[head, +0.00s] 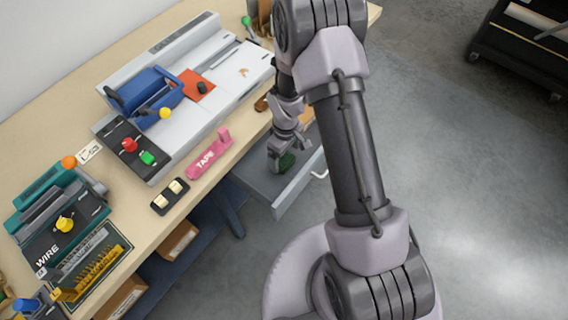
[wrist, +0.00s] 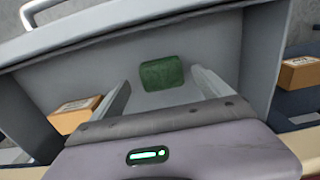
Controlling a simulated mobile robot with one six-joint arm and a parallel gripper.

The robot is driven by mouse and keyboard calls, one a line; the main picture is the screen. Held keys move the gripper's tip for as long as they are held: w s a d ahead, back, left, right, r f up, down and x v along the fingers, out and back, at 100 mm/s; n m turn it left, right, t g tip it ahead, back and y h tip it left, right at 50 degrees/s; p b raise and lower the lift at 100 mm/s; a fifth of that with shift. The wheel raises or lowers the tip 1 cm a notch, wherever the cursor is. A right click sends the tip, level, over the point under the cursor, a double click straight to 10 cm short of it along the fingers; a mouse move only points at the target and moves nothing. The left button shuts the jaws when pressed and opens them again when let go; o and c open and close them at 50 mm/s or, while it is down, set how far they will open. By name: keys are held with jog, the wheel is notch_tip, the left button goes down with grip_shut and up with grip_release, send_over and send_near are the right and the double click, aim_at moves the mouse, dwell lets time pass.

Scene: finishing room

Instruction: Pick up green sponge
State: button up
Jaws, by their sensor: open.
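The green sponge (wrist: 162,72) lies in an open grey drawer (wrist: 90,68), on its bare floor. In the head view the sponge (head: 287,162) shows partly behind my gripper (head: 286,152), inside the drawer (head: 262,184) below the bench edge. My gripper is open and empty, pointing down over the drawer. In the wrist view the sponge appears between and just beyond the two fingertips, with a gap on each side. I cannot tell the exact height of the fingertips above it.
Cardboard boxes (head: 178,241) sit below.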

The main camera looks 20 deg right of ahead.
aim_at(284, 160)
jog(key=f, duration=0.2)
jog(key=f+b, duration=0.1)
jog(key=shift+a+f, duration=0.25)
jog(key=shift+f, duration=0.05)
jog(key=shift+r, duration=0.15)
jog(key=c, duration=1.4)
jog(key=shift+r, duration=0.1)
notch_tip(284, 160, up, 10)
jog(key=p, duration=0.4)
jog(key=shift+c, duration=0.2)
